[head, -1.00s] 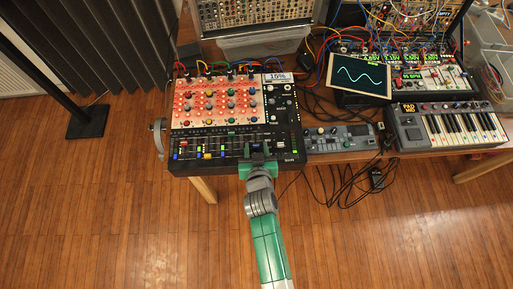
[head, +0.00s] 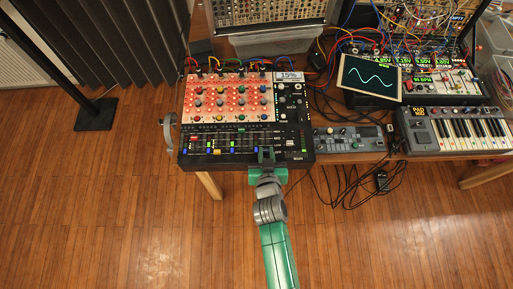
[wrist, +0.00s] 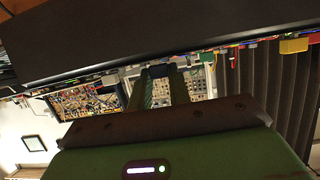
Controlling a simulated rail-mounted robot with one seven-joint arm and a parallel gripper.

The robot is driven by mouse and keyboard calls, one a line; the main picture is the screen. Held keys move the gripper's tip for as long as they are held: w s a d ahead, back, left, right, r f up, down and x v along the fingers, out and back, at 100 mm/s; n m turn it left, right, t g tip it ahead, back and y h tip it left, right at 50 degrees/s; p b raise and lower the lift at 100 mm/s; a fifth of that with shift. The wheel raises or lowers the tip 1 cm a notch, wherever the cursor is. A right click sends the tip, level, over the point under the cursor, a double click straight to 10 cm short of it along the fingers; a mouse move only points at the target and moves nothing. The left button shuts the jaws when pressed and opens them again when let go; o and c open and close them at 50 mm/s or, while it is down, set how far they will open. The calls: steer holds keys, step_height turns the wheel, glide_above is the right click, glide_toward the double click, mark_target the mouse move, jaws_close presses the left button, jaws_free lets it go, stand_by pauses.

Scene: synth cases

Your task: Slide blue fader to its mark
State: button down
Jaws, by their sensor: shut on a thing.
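The mixer (head: 303,145) lies on the wooden table with a row of faders along its front. Several faders with blue caps (head: 232,150) stand to the left of my gripper. My gripper (head: 266,155) reaches over the mixer's front edge, right of its middle, with its jaws closed in the fader row. In the wrist view my green fingers (wrist: 158,76) are shut on a small dark cap between their tips. I take it for the blue fader; its colour is hardly visible there. The fader's mark is too small to make out. The mixer's display (head: 289,76) reads 15%.
Knobs and patch cables crowd the mixer's upper panel. A grey device (head: 347,139), a small keyboard (head: 457,130) and a tilted wave screen (head: 370,78) stand to the right. Loose cables hang at the front. The floor (head: 140,220) before the table is clear.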

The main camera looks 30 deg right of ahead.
steer(key=c, duration=1.3)
jaws_free()
steer(key=shift+s, duration=0.1)
steer(key=p+v, duration=0.1)
steer(key=v, duration=0.6)
steer(key=shift+s+a+r, duration=0.15)
steer(key=shift+s+r, duration=0.05)
steer(key=shift+s, duration=0.1)
